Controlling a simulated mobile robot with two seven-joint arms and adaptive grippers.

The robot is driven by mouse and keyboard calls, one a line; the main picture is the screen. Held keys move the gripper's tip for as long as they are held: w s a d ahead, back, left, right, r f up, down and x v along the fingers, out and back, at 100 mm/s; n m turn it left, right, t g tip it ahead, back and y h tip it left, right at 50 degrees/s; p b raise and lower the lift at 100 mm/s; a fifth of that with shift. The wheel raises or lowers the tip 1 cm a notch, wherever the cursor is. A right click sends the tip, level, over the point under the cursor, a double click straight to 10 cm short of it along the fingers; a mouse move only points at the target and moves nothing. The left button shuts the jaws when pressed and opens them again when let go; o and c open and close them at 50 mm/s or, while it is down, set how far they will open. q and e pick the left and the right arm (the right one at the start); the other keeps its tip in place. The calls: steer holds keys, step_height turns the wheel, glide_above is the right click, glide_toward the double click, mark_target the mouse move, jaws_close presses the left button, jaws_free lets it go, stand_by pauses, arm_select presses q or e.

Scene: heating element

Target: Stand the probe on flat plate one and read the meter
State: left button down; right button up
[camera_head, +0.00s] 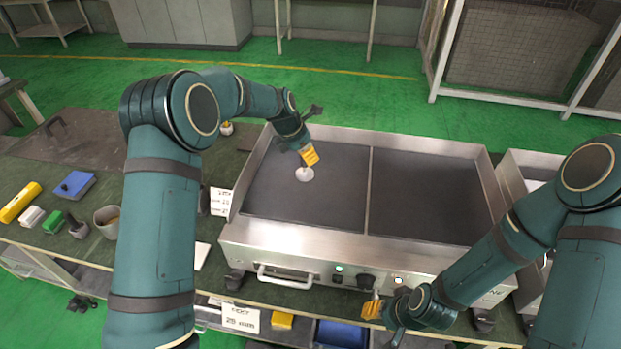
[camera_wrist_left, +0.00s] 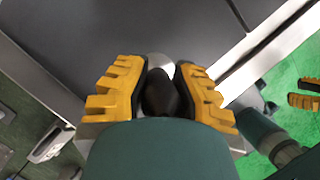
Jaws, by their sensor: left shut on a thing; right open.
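My left gripper (camera_head: 310,156) is shut on the probe, over the left flat plate (camera_head: 335,195) of the steel griddle. The probe's pale round foot (camera_head: 304,174) shows just below the fingers, on or very close to the plate; I cannot tell which. In the left wrist view the probe's dark handle (camera_wrist_left: 160,93) sits between the two yellow fingers, with part of the pale foot beyond it. My right gripper (camera_head: 373,308) is open and empty in front of the griddle's control panel. I cannot pick out the meter or a reading for certain.
The right flat plate (camera_head: 430,200) is bare beyond a pale divider. A printed card (camera_head: 221,202) stands at the griddle's left. A blue item (camera_head: 75,185), yellow block (camera_head: 20,202) and grey cup (camera_head: 107,221) lie on the left bench. Another card (camera_head: 240,318) is below.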

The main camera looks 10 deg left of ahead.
arm_select(q)
steer(key=shift+w+f, duration=0.15)
steer(key=shift+f, duration=0.05)
step_height(320, 180, down, 9)
steer(key=shift+f+b, duration=0.2)
steer(key=shift+b, duration=0.35)
steer(key=shift+f, duration=0.15)
steer(key=c, duration=0.9)
jaws_free()
steer(key=shift+c, duration=0.2)
